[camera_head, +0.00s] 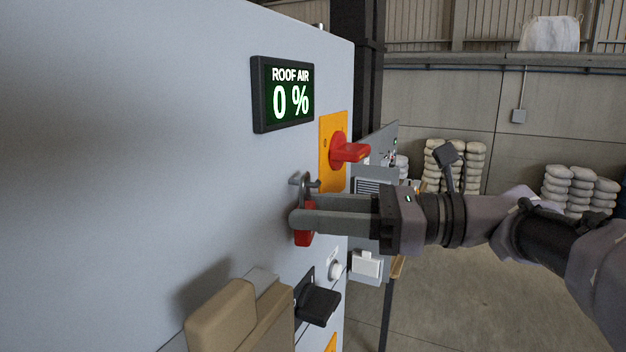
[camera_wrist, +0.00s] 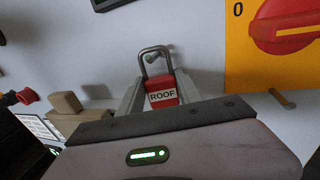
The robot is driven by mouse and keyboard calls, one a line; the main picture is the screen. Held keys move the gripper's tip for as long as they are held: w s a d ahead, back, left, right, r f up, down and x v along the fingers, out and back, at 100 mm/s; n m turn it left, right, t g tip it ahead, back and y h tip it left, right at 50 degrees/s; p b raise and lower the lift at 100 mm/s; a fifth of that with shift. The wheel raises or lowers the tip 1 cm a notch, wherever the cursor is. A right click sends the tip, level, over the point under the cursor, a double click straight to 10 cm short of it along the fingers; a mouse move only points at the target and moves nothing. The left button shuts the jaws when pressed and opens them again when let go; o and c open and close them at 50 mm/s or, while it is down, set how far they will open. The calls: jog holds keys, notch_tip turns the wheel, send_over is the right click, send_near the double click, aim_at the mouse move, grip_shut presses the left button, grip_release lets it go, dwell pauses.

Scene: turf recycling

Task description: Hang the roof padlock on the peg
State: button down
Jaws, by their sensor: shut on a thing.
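The red roof padlock (camera_head: 304,236), with a grey shackle, is in front of the light grey panel. In the wrist view the padlock (camera_wrist: 162,94) hangs upright with its "ROOF" label facing the camera. My gripper (camera_head: 298,220) is shut on the padlock body, a finger on each side. A small metal peg (camera_head: 296,180) on the panel is at the height of the shackle. In the wrist view, metal shows at the shackle loop, but I cannot tell whether the peg passes through it. The near finger hides part of the padlock.
A red rotary handle (camera_head: 350,152) on a yellow plate (camera_head: 326,163) sticks out just right of the padlock. The display (camera_head: 284,94) above reads "ROOF AIR 0 %". A black lever (camera_head: 318,304) and a tan block (camera_head: 222,318) project below.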

jog(key=c, duration=1)
grip_release()
jog(key=shift+o, duration=1.4)
jog(key=shift+s, duration=0.25)
jog(key=shift+w, duration=0.1)
jog(key=shift+d, duration=0.2)
